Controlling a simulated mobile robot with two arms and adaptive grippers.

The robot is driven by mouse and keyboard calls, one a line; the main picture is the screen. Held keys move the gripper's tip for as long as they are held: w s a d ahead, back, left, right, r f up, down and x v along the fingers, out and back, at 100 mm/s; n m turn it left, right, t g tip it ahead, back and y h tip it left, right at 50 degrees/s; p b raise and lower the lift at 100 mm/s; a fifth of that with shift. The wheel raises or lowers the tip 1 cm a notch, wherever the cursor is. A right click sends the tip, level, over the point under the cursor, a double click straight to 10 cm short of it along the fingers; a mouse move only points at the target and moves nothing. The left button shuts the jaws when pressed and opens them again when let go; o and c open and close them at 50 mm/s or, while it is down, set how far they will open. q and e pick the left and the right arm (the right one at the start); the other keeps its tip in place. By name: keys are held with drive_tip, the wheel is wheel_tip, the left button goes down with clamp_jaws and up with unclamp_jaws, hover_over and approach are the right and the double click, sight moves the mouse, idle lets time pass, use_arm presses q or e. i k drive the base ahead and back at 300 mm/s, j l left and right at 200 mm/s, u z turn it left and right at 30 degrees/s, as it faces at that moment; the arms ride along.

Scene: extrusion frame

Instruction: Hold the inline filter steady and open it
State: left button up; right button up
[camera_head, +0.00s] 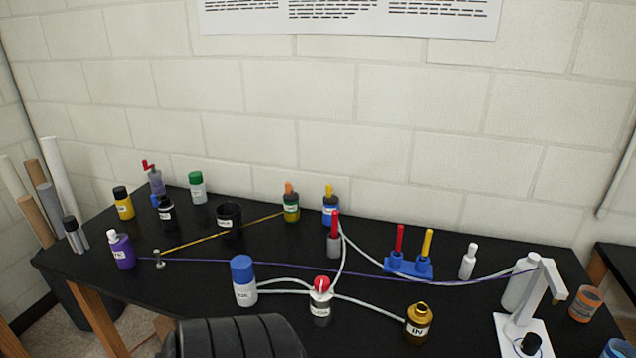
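No thing here is clearly marked as the inline filter, as most labels are too small to read. A white cylinder with a blue cap (244,281) stands upright near the front middle of the table, cap on. Pale tubing runs from its right side to a small white body with a red top (320,301). More tubing continues right to a gold container marked "IN" (417,323). Neither of my grippers' fingertips shows. A dark ribbed part at the bottom edge, probably mine, hides the table's front.
Several bottles stand along the back left, including a purple one (122,251). A blue holder (408,266) with red and yellow sticks is right of the middle. A purple cord (300,267) crosses the black table. A white stand (525,310) is at the right.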

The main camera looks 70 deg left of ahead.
sight(246, 295)
drive_tip(key=u, duration=2.65)
